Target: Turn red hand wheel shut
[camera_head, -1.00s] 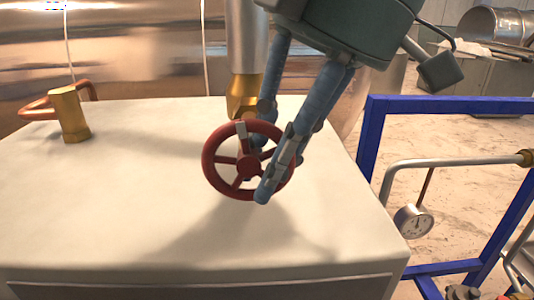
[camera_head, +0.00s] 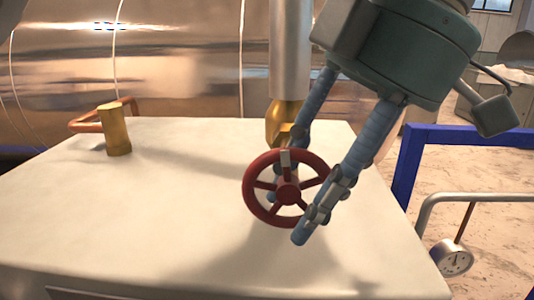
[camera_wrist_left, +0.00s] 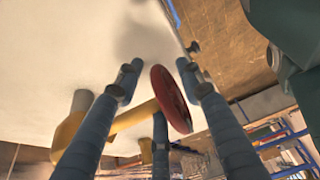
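The red hand wheel (camera_head: 288,191) stands on the brass valve (camera_head: 284,121) under a grey vertical pipe, above the white box top. My left gripper (camera_head: 287,216) reaches down from the upper right, with its blue fingers on either side of the wheel. One finger passes in front of the right rim and another is partly hidden behind the wheel. In the left wrist view the wheel (camera_wrist_left: 170,98) shows edge-on between the spread fingers, nearer the right one, with a gap to the left one. I cannot tell whether any finger touches the rim. My right gripper is not in view.
The white box top (camera_head: 130,225) is mostly clear. A brass fitting (camera_head: 117,130) with a copper pipe stands at its back left. A shiny metal cylinder (camera_head: 60,75) fills the back. A blue frame (camera_head: 410,165) and a pressure gauge (camera_head: 452,258) are at the right.

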